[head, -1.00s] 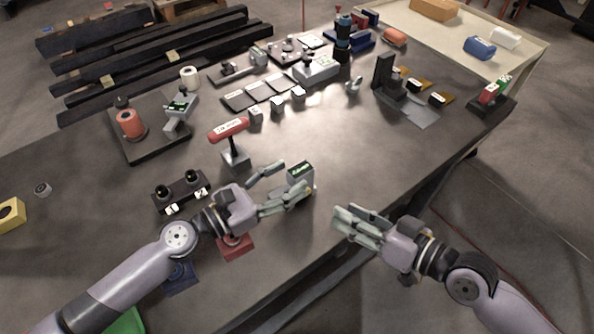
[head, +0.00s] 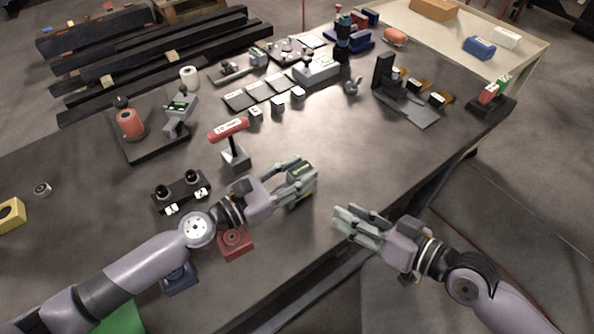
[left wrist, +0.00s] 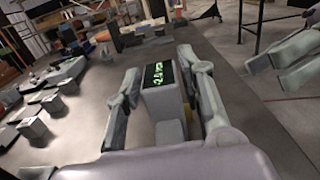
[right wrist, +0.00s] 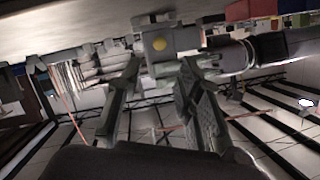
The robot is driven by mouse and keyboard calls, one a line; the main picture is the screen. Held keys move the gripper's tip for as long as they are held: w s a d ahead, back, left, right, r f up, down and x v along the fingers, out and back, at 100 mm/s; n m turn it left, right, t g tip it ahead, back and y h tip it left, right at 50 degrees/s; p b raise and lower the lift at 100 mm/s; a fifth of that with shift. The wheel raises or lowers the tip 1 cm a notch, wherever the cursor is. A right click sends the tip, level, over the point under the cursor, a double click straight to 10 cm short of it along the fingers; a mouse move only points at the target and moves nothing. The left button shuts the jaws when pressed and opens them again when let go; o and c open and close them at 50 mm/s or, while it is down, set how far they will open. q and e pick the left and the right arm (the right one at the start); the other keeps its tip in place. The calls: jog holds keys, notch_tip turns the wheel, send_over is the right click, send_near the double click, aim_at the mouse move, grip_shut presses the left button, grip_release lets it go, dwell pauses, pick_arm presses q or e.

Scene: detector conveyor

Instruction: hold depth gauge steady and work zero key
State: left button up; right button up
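The depth gauge (head: 303,183) is a small grey upright block near the table's front edge, with a green-lit display (left wrist: 161,76) on top. My left gripper (head: 300,177) has its fingers on either side of the gauge. A narrow gap shows beside the right finger in the left wrist view; contact on the other side is unclear. A round yellow key (right wrist: 159,44) shows on the grey body in the right wrist view.
A red-topped T-shaped stand (head: 236,155) and a black block with two knobs (head: 182,192) stand left of the gauge. A red block (head: 236,244) and a blue block (head: 179,278) sit close to my left arm. The table (head: 380,165) is clear right of the gauge.

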pick_arm(q)
grip_shut()
pick_arm(e)
jog(key=shift+c, duration=0.3)
grip_shut()
dwell(1.5)
